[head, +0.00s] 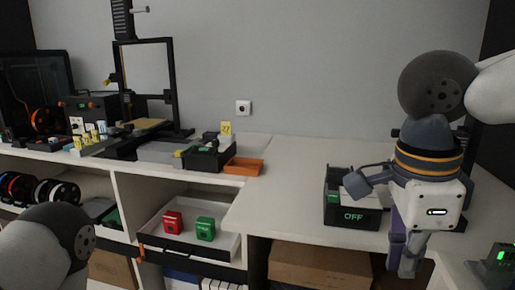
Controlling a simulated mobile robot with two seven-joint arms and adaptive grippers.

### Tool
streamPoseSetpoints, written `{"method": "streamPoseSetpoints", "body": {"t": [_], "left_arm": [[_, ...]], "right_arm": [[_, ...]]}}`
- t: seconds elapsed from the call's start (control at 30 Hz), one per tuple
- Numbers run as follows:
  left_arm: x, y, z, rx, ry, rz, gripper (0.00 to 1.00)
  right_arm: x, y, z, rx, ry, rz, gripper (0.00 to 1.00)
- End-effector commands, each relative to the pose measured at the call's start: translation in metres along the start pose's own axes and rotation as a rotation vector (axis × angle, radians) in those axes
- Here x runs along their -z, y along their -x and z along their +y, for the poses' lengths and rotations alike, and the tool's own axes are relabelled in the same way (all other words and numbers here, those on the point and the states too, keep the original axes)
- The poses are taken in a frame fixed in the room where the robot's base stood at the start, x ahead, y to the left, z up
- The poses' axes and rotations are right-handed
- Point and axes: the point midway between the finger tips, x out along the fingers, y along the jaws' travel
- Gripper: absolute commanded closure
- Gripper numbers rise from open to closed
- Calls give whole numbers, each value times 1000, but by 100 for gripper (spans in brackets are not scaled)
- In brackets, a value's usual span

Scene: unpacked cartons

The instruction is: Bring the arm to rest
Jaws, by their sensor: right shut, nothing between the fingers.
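My right arm comes in from the right, and its gripper (404,258) points down in front of the desk's front edge. Its fingers are together with nothing between them. The gripper body partly covers the right side of a black box marked OFF (352,215) on the desk; from this view I cannot tell the gap between them. Part of my left arm shows at the lower left, but its gripper is out of view.
The white desk (280,205) is clear left of the OFF box. A shelf tray (190,243) holds a red box (173,222) and a green box (205,229). An orange tray (243,166) and a 3D printer (150,90) stand behind. A device with green light (497,262) sits lower right.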

Motion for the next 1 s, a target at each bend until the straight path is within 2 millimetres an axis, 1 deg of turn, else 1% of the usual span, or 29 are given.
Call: {"method": "streamPoseSetpoints", "body": {"t": [0.03, 0.07, 0.1, 0.17, 0.2, 0.27, 0.3, 0.37, 0.4, 0.47, 0.5, 0.57, 0.6, 0.67, 0.7, 0.8, 0.9, 1.0], "left_arm": [[1, -1, 0, 0, 0, 0, 100], [1, -1, 0, 0, 0, 1, 100], [1, -1, 0, 0, 0, 2, 100], [1, -1, 0, 0, 0, 2, 100], [1, -1, 0, 0, 0, 2, 100], [1, -1, 0, 0, 0, 1, 100], [1, -1, 0, 0, 0, 0, 100], [0, -1, 0, 0, 0, 0, 100], [0, -1, 0, 0, 0, 0, 100], [0, -1, 0, 0, 0, 0, 100], [1, -1, 0, 0, 0, 1, 100], [1, -1, 0, 0, 0, 1, 100], [1, -1, 0, 0, 0, 1, 100], [1, -1, 0, 0, 0, 1, 100], [1, 0, 0, 0, 0, 1, 100], [1, 0, 0, 0, 0, 1, 100], [1, 0, 0, 0, 0, 1, 100], [1, 0, 0, 0, 0, 1, 100]], "right_arm": [[1, -23, -7, 22, 17, 51, 100], [2, -36, -13, 43, 28, 77, 100], [4, -55, -19, 73, 52, 116, 100], [6, -86, -28, 119, 105, 176, 100], [8, -108, -33, 154, 154, 216, 100], [10, -146, -37, 207, 264, 271, 100], [10, -172, -35, 239, 356, 298, 100], [8, -213, -27, 278, 530, 318, 100], [5, -241, -14, 290, 663, 313, 100], [1, -279, 14, 288, 874, 277, 100], [0, -300, 38, 272, 1010, 236, 100], [0, -325, 79, 229, 1195, 160, 100], [2, -338, 107, 192, 1305, 103, 100], [9, -350, 148, 131, 1448, 16, 100], [14, -355, 172, 89, 1526, -39, 100], [28, -359, 220, 0, 1668, -153, 100], [37, -358, 245, -53, 1741, -220, 100], [40, -357, 253, -69, 1763, -243, 100]]}}
